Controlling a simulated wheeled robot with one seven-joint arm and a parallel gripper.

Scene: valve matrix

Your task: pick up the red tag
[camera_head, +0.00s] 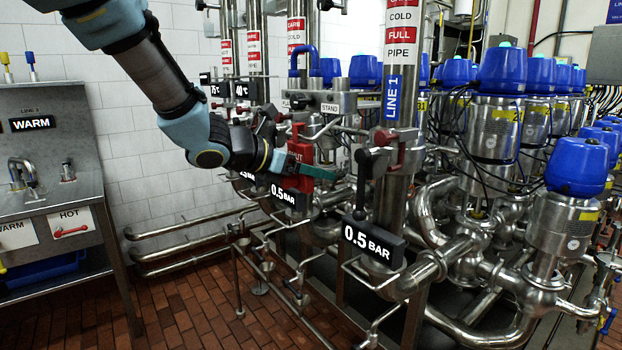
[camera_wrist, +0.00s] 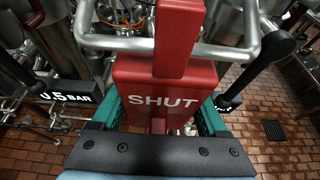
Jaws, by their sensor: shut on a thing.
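The red tag (camera_head: 300,150) has a block body with white SHUT lettering and hangs among the pipes left of the LINE 1 pipe. In the wrist view the red tag (camera_wrist: 165,92) fills the middle, with a narrower red strip running up from it past a bent metal rod. My gripper (camera_head: 306,172) is at the tag, its teal fingers on either side of the body. In the wrist view my gripper (camera_wrist: 163,118) is shut on the tag. The rod crosses behind or around the strip; I cannot tell whether it bears the tag.
Steel pipes and blue-capped valves (camera_head: 502,70) crowd the right. Brick floor (camera_head: 190,310) is clear at lower left.

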